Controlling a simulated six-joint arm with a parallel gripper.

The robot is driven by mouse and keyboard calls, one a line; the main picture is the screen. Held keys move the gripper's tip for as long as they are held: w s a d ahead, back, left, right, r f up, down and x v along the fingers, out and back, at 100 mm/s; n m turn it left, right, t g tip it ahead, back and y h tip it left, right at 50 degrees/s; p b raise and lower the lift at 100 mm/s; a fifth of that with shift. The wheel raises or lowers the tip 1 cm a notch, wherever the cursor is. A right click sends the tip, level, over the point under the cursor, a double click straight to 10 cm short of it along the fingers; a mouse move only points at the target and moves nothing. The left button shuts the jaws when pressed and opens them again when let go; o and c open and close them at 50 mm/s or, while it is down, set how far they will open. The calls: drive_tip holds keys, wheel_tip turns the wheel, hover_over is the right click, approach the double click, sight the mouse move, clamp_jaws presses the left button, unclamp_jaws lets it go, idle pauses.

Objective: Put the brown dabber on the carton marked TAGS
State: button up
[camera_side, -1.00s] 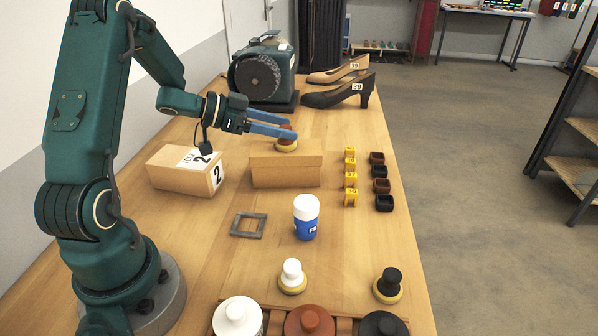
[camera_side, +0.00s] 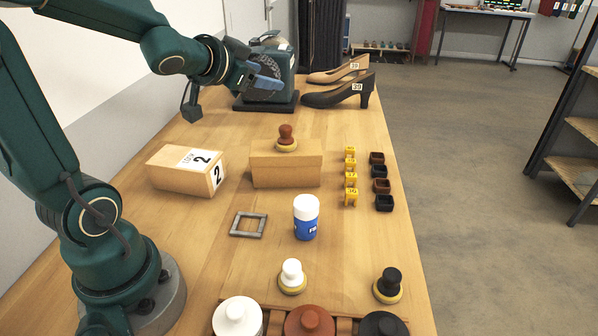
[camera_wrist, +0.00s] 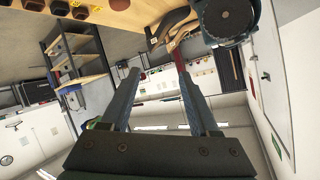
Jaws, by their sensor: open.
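The brown dabber (camera_side: 286,134) stands upright in the side view, its pale base at the far upper edge of a plain brown carton (camera_side: 286,172). I cannot tell whether it rests on that carton or just behind it. A second carton (camera_side: 184,170) at left carries a white label and a large 2; its small lettering is unclear. I cannot read TAGS on either carton. My gripper (camera_side: 264,76) is open and empty, raised above and beyond the dabber, in front of the dark machine. In the wrist view its two fingers (camera_wrist: 158,90) are apart with nothing between.
A white dabber (camera_side: 292,276) and a black dabber (camera_side: 388,284) stand near the front by lidded jars (camera_side: 310,322). A blue-white bottle (camera_side: 306,218), grey frame (camera_side: 248,224), yellow markers (camera_side: 350,180), shoes (camera_side: 340,94) and the machine (camera_side: 268,85) share the table.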

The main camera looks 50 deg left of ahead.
drive_tip(key=s+d+f+g+h, duration=0.2)
drive_tip(key=s+d+f+g, duration=0.1)
drive_tip(key=s+d, duration=0.5)
drive_tip(key=s+d+f+g+h, duration=0.3)
drive_tip(key=s+d, duration=0.5)
drive_tip(key=shift+s+d+f, duration=0.2)
drive_tip(key=shift+s, duration=0.2)
